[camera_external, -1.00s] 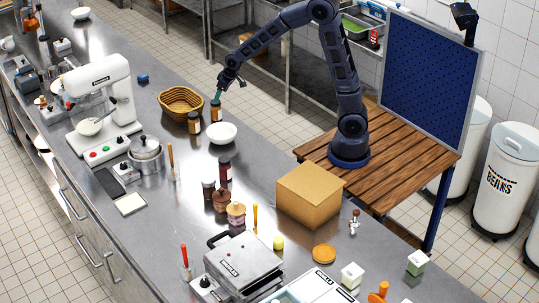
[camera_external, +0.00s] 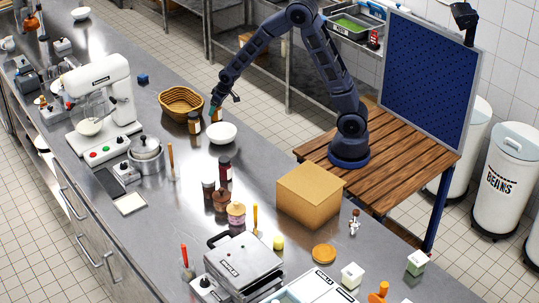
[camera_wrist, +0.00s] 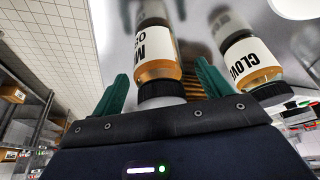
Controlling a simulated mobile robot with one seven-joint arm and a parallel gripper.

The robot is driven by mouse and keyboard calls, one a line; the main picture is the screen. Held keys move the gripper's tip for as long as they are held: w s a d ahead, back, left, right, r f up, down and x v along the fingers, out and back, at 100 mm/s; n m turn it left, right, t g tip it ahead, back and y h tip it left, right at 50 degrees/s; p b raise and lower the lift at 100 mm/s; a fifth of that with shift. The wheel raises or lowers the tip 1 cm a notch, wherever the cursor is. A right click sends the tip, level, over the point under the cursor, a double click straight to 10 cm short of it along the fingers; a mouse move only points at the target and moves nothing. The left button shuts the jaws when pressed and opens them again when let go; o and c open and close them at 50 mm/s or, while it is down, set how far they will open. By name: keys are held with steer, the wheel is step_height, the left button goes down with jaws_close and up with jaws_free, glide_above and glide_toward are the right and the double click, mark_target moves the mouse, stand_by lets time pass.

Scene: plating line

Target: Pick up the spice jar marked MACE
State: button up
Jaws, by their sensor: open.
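A spice jar with a brown body, dark cap and white label (camera_wrist: 155,47) stands between the two green fingers of my gripper (camera_wrist: 158,88) in the wrist view. Its label is partly visible, starting with M; the rest is hard to read. The fingers are open, one on either side of the jar, with a gap visible at the right finger. In the external view my gripper (camera_external: 215,108) is low over this jar (camera_external: 216,117), mostly covering it. A second jar (camera_wrist: 249,63), marked CLOVE, stands to the right in the wrist view and to the left in the external view (camera_external: 194,124).
A white bowl (camera_external: 222,133) stands just in front of the jars, and a wicker basket (camera_external: 181,103) is behind left. A dark red jar (camera_external: 225,170), small pots and a cardboard box (camera_external: 310,194) are farther along the steel counter (camera_external: 185,222).

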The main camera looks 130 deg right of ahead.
steer(key=shift+w+d+f, duration=0.1)
steer(key=shift+d+f, duration=0.15)
steer(key=shift+f, duration=0.4)
steer(key=c, duration=1.2)
steer(key=shift+r, duration=0.15)
